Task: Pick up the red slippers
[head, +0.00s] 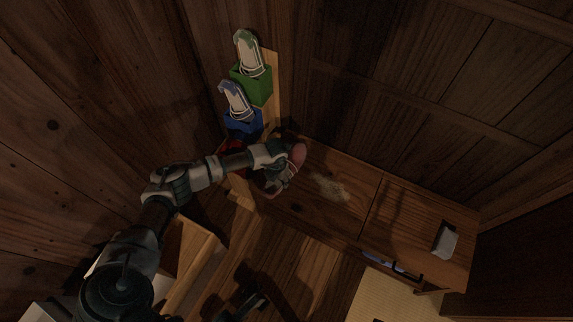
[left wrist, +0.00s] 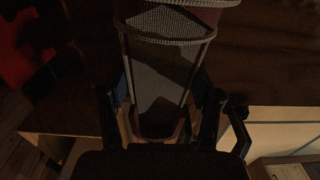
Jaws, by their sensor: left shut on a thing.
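My left gripper (head: 282,176) is shut on a red-trimmed slipper (head: 298,154), above the dark wooden cabinet top. In the left wrist view the slipper (left wrist: 162,75) lies between the two fingers (left wrist: 160,120), with a grey woven sole and dark red ends. Whether one slipper or a pair is held is hard to tell. A red holder (head: 233,146) shows partly behind my left arm, at the lower end of the wall rack; a red shape (left wrist: 15,55) also shows at the left wrist view's upper left. My right gripper cannot be made out.
Pale slippers stand in a green holder (head: 252,86) and a blue holder (head: 242,123) on the wooden rack. A pale patch (head: 329,187) marks the cabinet top (head: 345,215). A grey-white object (head: 445,240) lies at its right end. Wooden walls close in behind.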

